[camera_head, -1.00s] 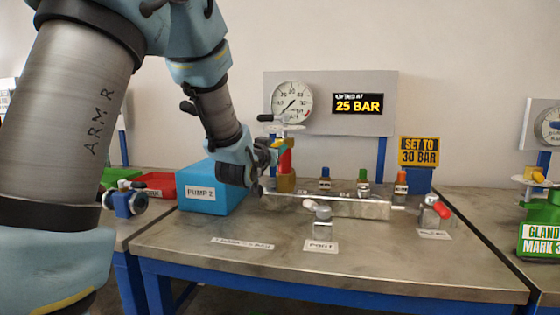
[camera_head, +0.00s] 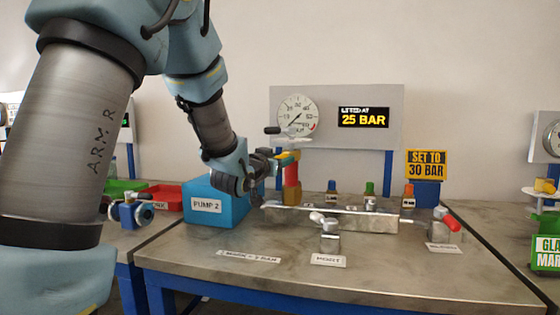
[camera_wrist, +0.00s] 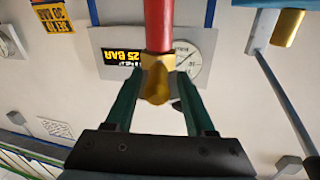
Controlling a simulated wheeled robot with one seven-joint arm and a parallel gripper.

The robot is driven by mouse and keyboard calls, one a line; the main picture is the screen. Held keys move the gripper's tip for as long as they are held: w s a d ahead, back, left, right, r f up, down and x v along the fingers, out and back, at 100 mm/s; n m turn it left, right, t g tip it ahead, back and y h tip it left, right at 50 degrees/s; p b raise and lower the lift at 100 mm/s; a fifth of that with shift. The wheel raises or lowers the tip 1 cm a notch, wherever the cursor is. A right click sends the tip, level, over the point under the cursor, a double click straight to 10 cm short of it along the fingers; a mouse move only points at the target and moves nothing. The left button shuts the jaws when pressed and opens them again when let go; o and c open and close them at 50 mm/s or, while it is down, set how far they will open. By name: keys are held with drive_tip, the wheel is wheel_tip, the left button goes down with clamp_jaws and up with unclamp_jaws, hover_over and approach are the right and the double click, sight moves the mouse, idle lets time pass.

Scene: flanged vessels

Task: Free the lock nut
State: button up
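A red upright body (camera_head: 291,173) stands on a brass-coloured base (camera_head: 291,194) at the back of the bench. A brass-coloured faceted piece at its end, the lock nut by its look (camera_wrist: 157,82), is in the middle of the wrist view, joined to the red body (camera_wrist: 158,25). My gripper (camera_head: 284,158) reaches it from the left at the top of the red body. In the wrist view, the two green fingers of my gripper (camera_wrist: 158,70) lie on either side of the nut, with no clear gap at the tips. The finger faces at the nut are partly hidden.
A black-handled lever (camera_head: 274,130) is just above my gripper. A gauge (camera_head: 298,116) and a display reading 25 BAR (camera_head: 363,118) are behind. A blue PUMP 2 box (camera_head: 212,205) stands close below my wrist. A metal manifold (camera_head: 345,218) extends right. The bench front is mostly clear.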

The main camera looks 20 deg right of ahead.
drive_tip(key=shift+o, duration=0.4)
drive_tip(key=shift+s+f, duration=0.1)
drive_tip(key=shift+s+a, duration=0.25)
drive_tip(key=shift+a, duration=0.05)
drive_tip(key=b+v, duration=0.2)
drive_tip(key=v, duration=0.8)
drive_tip(key=shift+w, duration=0.1)
drive_tip(key=w+a+f+n+g+y+p, duration=0.1)
drive_tip(key=a+f+n+y+p, duration=0.2)
drive_tip(key=a, duration=0.4)
drive_tip(key=w+a+f+n+g+y+p, duration=0.1)
drive_tip(key=w+a+f+n+y+p, duration=0.15)
drive_tip(key=a+f+y, duration=0.35)
drive_tip(key=s+a+f+n+g+y+p, duration=0.1)
drive_tip(key=s+a+f+g+y+p, duration=0.1)
drive_tip(key=s+a+g, duration=0.2)
drive_tip(key=s+a+f+n+g+y+p, duration=0.1)
drive_tip(key=s+a+g, duration=0.4)
drive_tip(key=s+a, duration=0.6)
drive_tip(key=shift+f+n+y+p, duration=0.4)
drive_tip(key=shift+f+n+p, duration=0.4)
drive_tip(key=shift+p, duration=0.35)
